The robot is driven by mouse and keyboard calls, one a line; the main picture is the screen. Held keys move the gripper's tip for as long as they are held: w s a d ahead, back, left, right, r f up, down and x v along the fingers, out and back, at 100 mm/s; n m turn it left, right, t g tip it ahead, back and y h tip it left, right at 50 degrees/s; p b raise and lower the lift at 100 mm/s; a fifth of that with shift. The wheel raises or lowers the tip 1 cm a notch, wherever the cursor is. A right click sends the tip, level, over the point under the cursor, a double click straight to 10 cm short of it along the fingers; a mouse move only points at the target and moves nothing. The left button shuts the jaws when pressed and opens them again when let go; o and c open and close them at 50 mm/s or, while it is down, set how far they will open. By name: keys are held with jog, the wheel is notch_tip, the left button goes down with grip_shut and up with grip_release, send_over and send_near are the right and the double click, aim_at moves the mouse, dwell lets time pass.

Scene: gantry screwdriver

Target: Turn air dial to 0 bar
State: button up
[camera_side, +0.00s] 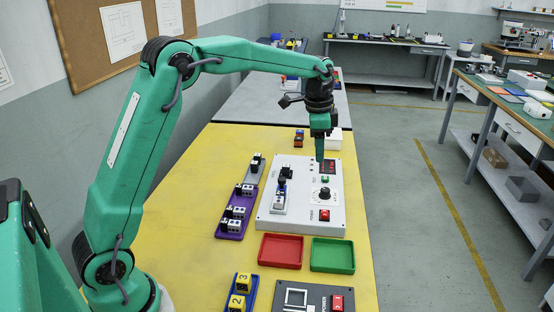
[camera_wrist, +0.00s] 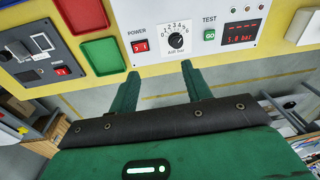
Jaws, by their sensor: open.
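The air dial (camera_side: 325,195) is a black knob on the white panel (camera_side: 275,225). In the wrist view the dial (camera_wrist: 176,41) has a number scale around its top, and the display (camera_wrist: 240,37) beside it shows red digits that look like 3.0 bar. My gripper (camera_side: 320,158) points down above the panel, behind the dial as seen in the side view. In the wrist view my gripper (camera_wrist: 160,68) is open and empty, its two fingers apart, with the dial beyond the fingertips. Neither finger appears to touch the dial.
A red power switch (camera_side: 325,215) and a green TEST button (camera_wrist: 209,34) flank the dial. A red tray (camera_side: 281,249) and a green tray (camera_side: 332,255) lie in front of the panel. A purple rack (camera_side: 232,224) with small parts stands at its left.

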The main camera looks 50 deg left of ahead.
jog(key=m+g, duration=0.1)
jog(key=m, duration=0.1)
send_over(325, 189)
notch_tip(325, 189, down, 8)
jog(key=shift+f, duration=0.1)
jog(key=shift+f, duration=3.9)
jog(key=c, duration=1)
